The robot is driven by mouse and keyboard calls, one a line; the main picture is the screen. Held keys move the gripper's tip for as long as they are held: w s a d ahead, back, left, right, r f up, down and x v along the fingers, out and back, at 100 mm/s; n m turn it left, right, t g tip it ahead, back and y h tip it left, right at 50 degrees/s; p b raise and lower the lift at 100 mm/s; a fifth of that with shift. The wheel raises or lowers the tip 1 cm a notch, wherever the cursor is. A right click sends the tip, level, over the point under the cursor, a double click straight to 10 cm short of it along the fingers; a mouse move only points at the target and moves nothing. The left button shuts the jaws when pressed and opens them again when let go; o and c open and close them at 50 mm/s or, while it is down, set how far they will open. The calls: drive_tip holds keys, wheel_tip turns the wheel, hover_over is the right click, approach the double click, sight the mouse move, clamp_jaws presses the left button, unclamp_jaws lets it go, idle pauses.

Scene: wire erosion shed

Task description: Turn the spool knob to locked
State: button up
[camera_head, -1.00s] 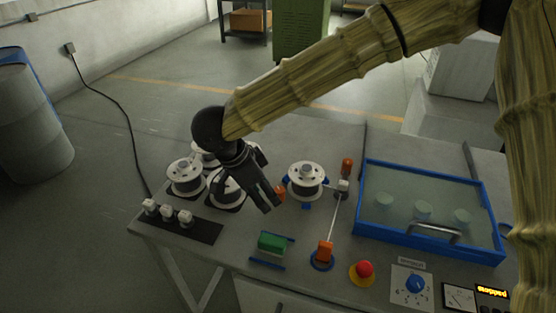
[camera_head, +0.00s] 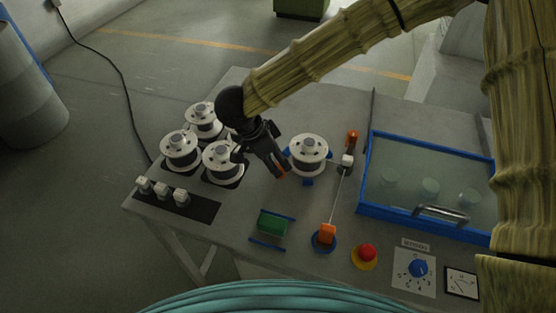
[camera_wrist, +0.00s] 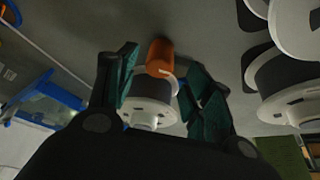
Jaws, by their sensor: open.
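The mounted spool (camera_head: 309,148), white-flanged with a dark core, stands on the bench with blue tabs around its base. An orange knob (camera_wrist: 160,56) stands beside it and shows between my two fingers in the wrist view. In the head view only a sliver of orange shows at my fingertips; the rest is hidden. My gripper (camera_head: 277,165) reaches down just left of the spool, its fingers apart on either side of the knob. It also shows in the wrist view (camera_wrist: 160,70). I cannot tell whether a finger touches the knob.
Several loose spools (camera_head: 181,150) stand left of my gripper. A blue-framed clear tank (camera_head: 425,185) is at right. A taut wire runs down to an orange post (camera_head: 327,234). A green block (camera_head: 272,223), red button (camera_head: 367,252) and blue dial (camera_head: 418,268) line the front.

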drive_tip(key=shift+d+f, duration=0.2)
drive_tip(key=shift+f, duration=0.2)
drive_tip(key=shift+x, duration=0.9)
drive_tip(key=shift+r+p, duration=0.1)
drive_tip(key=shift+p, duration=0.2)
drive_tip(key=c, duration=1)
